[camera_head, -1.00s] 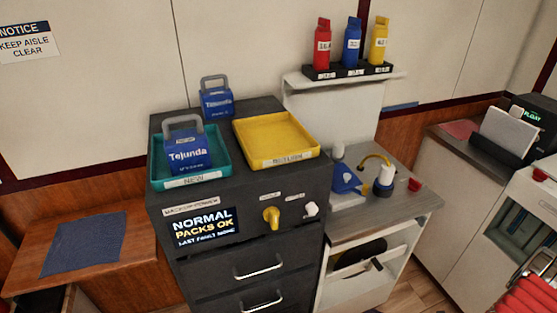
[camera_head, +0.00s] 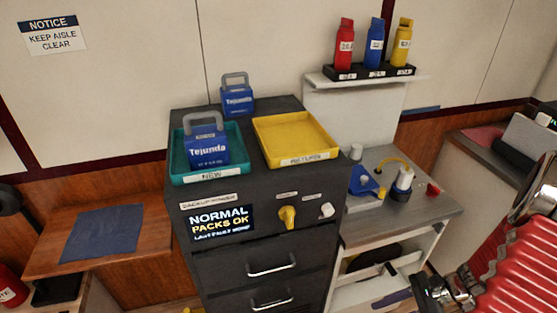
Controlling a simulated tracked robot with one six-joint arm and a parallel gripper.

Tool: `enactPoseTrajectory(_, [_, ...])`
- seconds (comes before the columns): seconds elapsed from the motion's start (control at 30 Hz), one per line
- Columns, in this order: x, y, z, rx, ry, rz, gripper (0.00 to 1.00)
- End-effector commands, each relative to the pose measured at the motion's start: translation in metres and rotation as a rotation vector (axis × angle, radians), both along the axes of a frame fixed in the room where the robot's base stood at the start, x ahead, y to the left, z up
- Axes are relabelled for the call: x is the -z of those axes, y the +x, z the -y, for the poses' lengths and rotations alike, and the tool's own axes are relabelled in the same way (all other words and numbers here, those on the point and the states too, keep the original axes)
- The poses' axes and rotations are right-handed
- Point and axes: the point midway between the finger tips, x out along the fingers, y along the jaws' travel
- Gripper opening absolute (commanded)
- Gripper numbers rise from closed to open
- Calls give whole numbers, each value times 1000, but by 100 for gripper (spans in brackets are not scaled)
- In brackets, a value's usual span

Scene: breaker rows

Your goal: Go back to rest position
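My arm's red ribbed sleeve with chrome fittings (camera_head: 500,262) fills the lower right corner of the head view. My gripper itself does not show, so its fingers cannot be seen. A blue Tejunda pack with a grey handle (camera_head: 203,147) stands in the teal NEW tray (camera_head: 208,178) on the dark cabinet (camera_head: 262,192). A second blue pack (camera_head: 237,98) stands behind that tray. The yellow RETURN tray (camera_head: 299,160) beside it looks empty. A yellow knob (camera_head: 287,217) is on the cabinet front.
A wooden bench with a blue mat (camera_head: 102,234) is at left. A grey-topped cart (camera_head: 425,211) stands right of the cabinet, with blue and white items on it. Red, blue and yellow bottles (camera_head: 376,48) stand on a shelf above. My arm hides part of the right side.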

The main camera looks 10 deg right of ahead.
Motion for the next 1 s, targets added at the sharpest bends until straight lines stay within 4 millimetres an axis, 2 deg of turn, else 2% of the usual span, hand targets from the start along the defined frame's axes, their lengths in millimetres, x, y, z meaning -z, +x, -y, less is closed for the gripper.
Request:
enactPoseTrajectory(0.5, [-72,-5,-19,-500,-305,206,37])
enactPoseTrajectory(1.0, [-139,-6,-41,-921,-571,393,37])
